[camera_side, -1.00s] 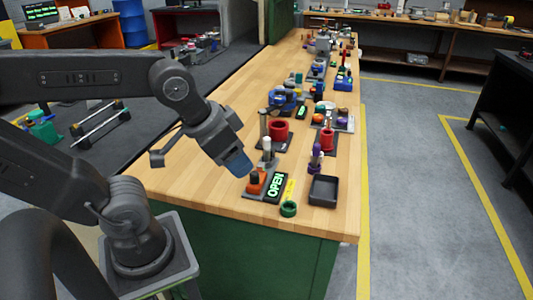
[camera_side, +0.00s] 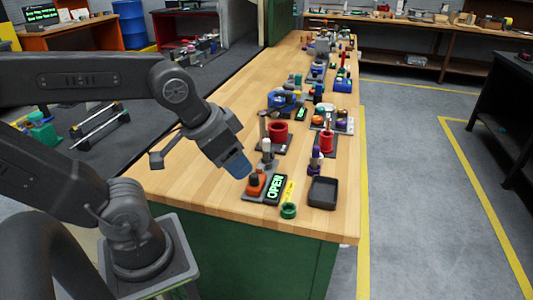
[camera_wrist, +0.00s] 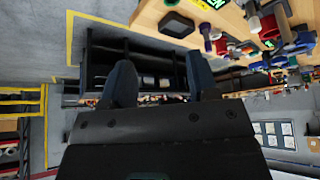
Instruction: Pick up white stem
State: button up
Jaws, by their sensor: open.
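A pale upright stem (camera_side: 267,147), which looks like the white stem, stands on a small dark base on the wooden bench in the side view. A taller grey post (camera_side: 263,124) stands just behind it. My gripper (camera_side: 238,165) is to the left of the pale stem and apart from it, with its blue fingers pointing down and to the right. In the wrist view my gripper (camera_wrist: 161,82) shows its two blue fingers spread wide with nothing between them. I cannot tell for sure which part in the wrist view is the stem.
An orange knob (camera_side: 256,183), a lit OPEN sign (camera_side: 273,189) and a green ring (camera_side: 288,211) sit at the bench's near end. A dark tray (camera_side: 323,193), a purple-banded part (camera_side: 315,158) and red cylinders (camera_side: 278,134) stand nearby. Bare wood lies left of them.

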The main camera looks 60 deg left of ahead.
jog(key=w+a+n+y, duration=0.1)
jog(key=w+a+n, duration=0.2)
jog(key=w+a, duration=0.45)
jog(key=n+g+y, duration=0.1)
jog(key=n+g, duration=0.1)
jog(key=n, duration=0.1)
send_near(266, 140)
jog(key=x, duration=0.6)
jog(key=shift+s+a+f, duration=0.1)
jog(key=shift+s+f, duration=0.15)
jog(key=shift+f, duration=0.15)
jog(key=shift+w+x, duration=0.15)
jog(key=shift+x, duration=1.4)
jog(key=shift+w+x, duration=0.1)
jog(key=shift+x, duration=1.45)
jog(key=shift+r, duration=0.1)
jog(key=shift+c, duration=0.5)
grip_shut()
